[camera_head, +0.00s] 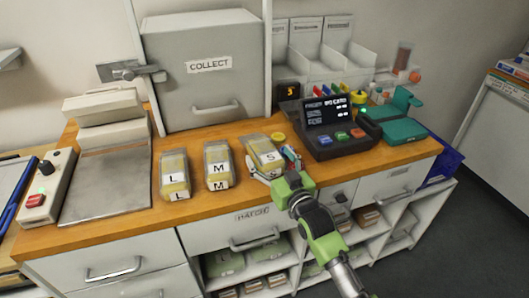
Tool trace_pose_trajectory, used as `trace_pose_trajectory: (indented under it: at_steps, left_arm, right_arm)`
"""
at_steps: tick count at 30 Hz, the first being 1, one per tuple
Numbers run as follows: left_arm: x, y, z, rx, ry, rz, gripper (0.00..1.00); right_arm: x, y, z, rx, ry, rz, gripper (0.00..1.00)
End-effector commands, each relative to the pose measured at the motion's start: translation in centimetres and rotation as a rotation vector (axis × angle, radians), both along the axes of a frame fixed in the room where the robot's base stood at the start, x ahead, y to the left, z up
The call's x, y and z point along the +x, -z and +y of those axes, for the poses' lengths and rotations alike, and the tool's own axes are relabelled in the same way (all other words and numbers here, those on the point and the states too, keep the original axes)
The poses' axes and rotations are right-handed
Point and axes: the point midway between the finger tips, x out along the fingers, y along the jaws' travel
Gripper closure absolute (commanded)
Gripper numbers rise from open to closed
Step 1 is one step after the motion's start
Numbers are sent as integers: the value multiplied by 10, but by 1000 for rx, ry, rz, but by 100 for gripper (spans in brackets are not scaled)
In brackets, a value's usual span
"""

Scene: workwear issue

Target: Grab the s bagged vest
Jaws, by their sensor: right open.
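The S bagged vest (266,157) is a clear bag with yellow contents and a white label reading S. It stands on the wooden counter, the rightmost of three similar bags. My right gripper (268,173) is at the front lower edge of the S bag, with its fingers beside the bag's lower part. It is open. Whether the fingers touch the bag cannot be told, and the gripper hides part of the bag's lower right. The M bag (218,168) and the L bag (175,177) stand to the left, apart from the gripper. My left gripper is not in view.
A dark terminal with coloured buttons (335,143) stands close to the right of the S bag. A grey COLLECT box (208,85) is behind the bags. A metal-plated sealer (105,180) is at left. The counter's front edge (200,215) has drawers below.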

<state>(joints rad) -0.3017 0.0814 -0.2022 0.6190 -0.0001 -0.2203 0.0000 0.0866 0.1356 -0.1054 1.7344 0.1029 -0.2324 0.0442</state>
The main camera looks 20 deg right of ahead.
Motion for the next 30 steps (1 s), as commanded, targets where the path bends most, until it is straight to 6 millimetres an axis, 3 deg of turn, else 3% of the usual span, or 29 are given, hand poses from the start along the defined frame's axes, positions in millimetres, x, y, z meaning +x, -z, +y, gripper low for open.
trace_pose_trajectory:
  at_steps: [4, 12, 17, 30]
  left_arm:
    - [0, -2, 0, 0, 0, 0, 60]
    - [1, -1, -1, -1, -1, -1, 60]
    - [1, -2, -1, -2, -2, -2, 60]
    - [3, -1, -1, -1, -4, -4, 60]
  right_arm:
    - [14, 1, 2, 0, -1, 1, 24]
    - [16, 2, 2, 0, 0, 2, 24]
    - [16, 2, 2, 0, 0, 2, 66]
    - [16, -4, 2, -1, 0, -2, 68]
